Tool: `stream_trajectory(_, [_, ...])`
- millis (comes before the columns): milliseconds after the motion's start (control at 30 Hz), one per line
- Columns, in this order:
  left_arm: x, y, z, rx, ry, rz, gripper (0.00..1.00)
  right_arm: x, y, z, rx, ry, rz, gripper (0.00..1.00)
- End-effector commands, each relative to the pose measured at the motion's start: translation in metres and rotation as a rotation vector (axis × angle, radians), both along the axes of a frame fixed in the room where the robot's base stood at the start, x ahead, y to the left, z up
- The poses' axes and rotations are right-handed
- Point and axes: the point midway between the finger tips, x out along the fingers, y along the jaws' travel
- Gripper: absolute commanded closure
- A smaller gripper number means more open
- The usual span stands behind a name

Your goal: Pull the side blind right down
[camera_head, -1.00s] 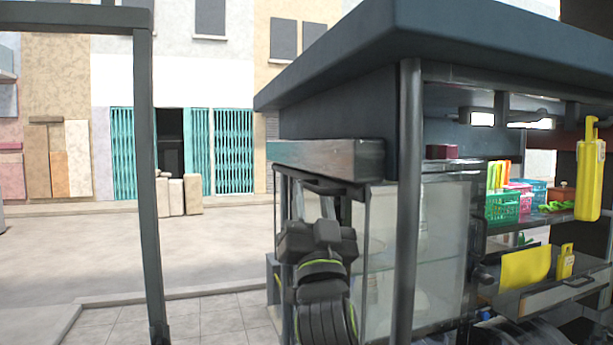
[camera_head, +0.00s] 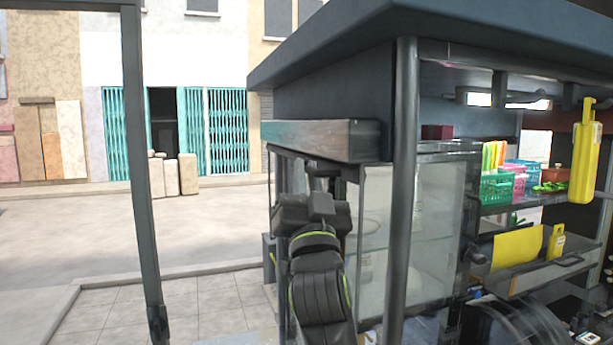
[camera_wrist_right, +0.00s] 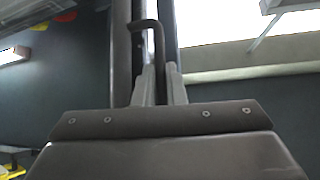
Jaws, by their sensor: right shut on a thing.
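A dark panel (camera_head: 330,95), which looks like the side blind, hangs under the roof edge in the head view, with a weathered box-like bar (camera_head: 320,138) at its lower end. A dark handle (camera_head: 318,158) shows under that bar, partly hidden by my right gripper (camera_head: 320,180). In the wrist view, the two fingers of my right gripper (camera_wrist_right: 161,78) are close together around the lower part of a dark bent rod (camera_wrist_right: 157,32), which seems to be the handle. The exact contact is small and dark. My left gripper is out of view.
A dark post (camera_head: 402,180) stands right of my right arm, beside a glass case (camera_head: 430,230). Another post (camera_head: 143,170) stands left, with open paving between.

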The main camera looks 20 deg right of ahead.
Motion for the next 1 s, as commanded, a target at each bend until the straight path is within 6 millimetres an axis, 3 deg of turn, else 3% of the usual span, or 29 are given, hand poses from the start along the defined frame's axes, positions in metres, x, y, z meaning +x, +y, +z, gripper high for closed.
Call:
stream_trajectory(267, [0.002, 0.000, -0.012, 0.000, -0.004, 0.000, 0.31, 0.002, 0.000, -0.015, 0.001, 0.006, 0.000, 1.00])
stream_trajectory(467, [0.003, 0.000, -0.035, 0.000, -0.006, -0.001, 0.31, 0.002, 0.000, -0.042, 0.001, 0.008, 0.000, 1.00])
stream_trajectory(1000, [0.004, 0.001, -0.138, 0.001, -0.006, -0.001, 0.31, 0.003, 0.000, -0.160, 0.003, 0.010, 0.001, 1.00])
